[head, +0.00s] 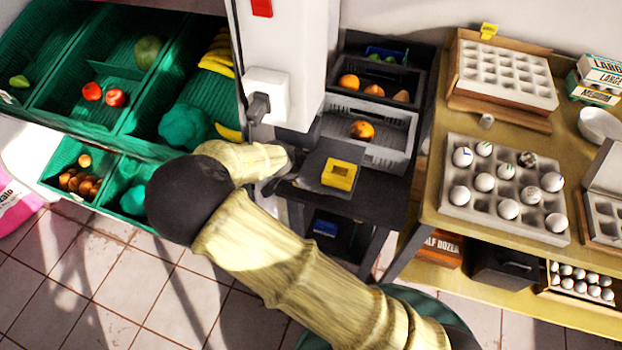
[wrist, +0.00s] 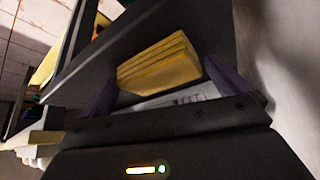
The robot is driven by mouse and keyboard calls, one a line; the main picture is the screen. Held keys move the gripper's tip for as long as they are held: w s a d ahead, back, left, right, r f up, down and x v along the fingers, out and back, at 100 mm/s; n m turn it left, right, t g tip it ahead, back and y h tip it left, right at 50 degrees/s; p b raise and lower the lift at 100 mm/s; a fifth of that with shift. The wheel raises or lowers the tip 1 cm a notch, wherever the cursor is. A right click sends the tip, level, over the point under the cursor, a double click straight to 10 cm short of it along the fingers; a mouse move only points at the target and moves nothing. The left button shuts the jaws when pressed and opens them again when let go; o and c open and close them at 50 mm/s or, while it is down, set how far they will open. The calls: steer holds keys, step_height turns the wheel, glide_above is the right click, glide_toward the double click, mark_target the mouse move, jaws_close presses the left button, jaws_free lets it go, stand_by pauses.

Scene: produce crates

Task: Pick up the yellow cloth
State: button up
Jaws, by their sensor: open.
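The yellow cloth (head: 340,174) lies folded in a small block on a dark low table (head: 378,206) in the middle of the head view. In the wrist view the cloth (wrist: 158,65) shows stacked folded layers and lies ahead, between the directions of the two fingers. My gripper (wrist: 162,86) is open, with one finger to each side of the cloth in the picture. Nothing is held. Whether the fingertips reach beside the cloth or stop short cannot be told. In the head view my arm largely hides the gripper, left of the cloth.
A white post (head: 283,60) stands close behind my arm. Grey crates (head: 398,155) of fruit stand behind the cloth. Green produce bins (head: 100,150) are at left. A wooden table (head: 440,190) with egg trays (head: 480,212) is at right.

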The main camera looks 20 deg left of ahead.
steer(key=c, duration=0.7)
steer(key=shift+r, duration=0.1)
steer(key=s+a, duration=0.2)
steer(key=s, duration=0.3)
steer(key=s+a, duration=0.3)
steer(key=s, duration=0.2)
steer(key=s+a+p, duration=0.1)
steer(key=s+a, duration=0.2)
steer(key=s, duration=0.3)
steer(key=shift+a, duration=0.1)
steer(key=o, duration=0.4)
steer(key=shift+c, duration=1.3)
